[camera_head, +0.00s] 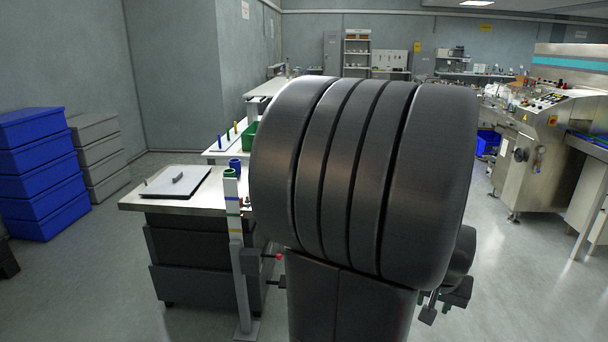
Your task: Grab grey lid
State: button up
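A stack of grey crates (101,160) stands on the floor at the left, beside the blue stack. Its flat top (92,122) looks like a grey lid, but I cannot tell whether it is a separate piece. A light grey flat panel (158,186) with a dark edge and a small grey bar (178,178) on it lies on the metal-topped table. Large dark parts of my own body fill the middle. A small dark end piece (445,296), possibly my gripper, shows at the lower right, far from the grey crates. Its fingers are not clear.
Blue crates (42,188) are stacked at the far left. The metal-topped table (140,201) has dark drawers below. A post with coloured bands (234,226) stands at its right end. A large machine (534,160) stands at the right. Floor between crates and table is clear.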

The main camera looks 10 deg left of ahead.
aim_at(177, 181)
jog(key=i+j+u, duration=0.1)
jog(key=i+u, duration=0.45)
jog(key=u, duration=0.25)
jog(key=i+u, duration=0.4)
jog(key=i+l+u, duration=0.15)
jog(key=u, duration=0.25)
jog(key=i+j+u, duration=0.15)
jog(key=i+u, duration=0.3)
jog(key=i, duration=0.15)
jog(key=i+u, duration=0.45)
jog(key=i, duration=0.15)
jog(key=i+l+z, duration=0.15)
jog(key=i+z, duration=1.05)
jog(key=i+j+z, duration=0.2)
jog(key=i+z, duration=0.2)
